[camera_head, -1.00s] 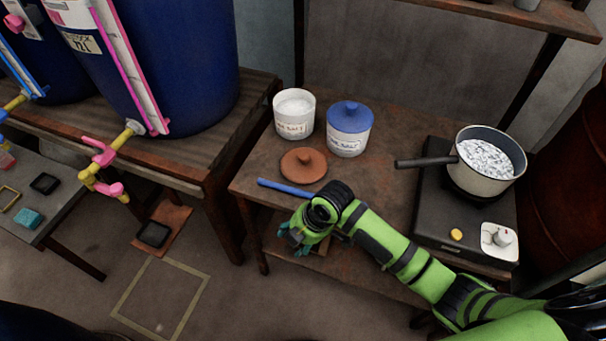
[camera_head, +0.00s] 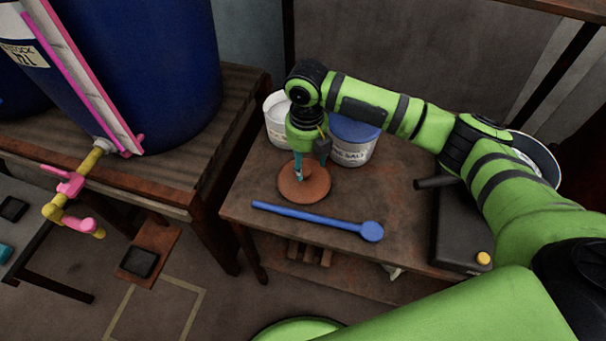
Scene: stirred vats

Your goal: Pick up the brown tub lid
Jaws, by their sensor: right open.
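The brown tub lid (camera_head: 312,188) lies flat on the wooden table, a round disc with a raised knob in the middle. My right gripper (camera_head: 308,172) points down over the lid from above. Its fingers are at the knob and partly hide it. The jaws are open, and I cannot tell whether they touch the knob. My left gripper does not show.
An open white tub (camera_head: 275,127) and a blue-lidded tub (camera_head: 352,152) stand just behind the lid, partly hidden by my right arm. A blue spoon (camera_head: 310,216) lies in front. A dark hotplate (camera_head: 455,230) is at the right.

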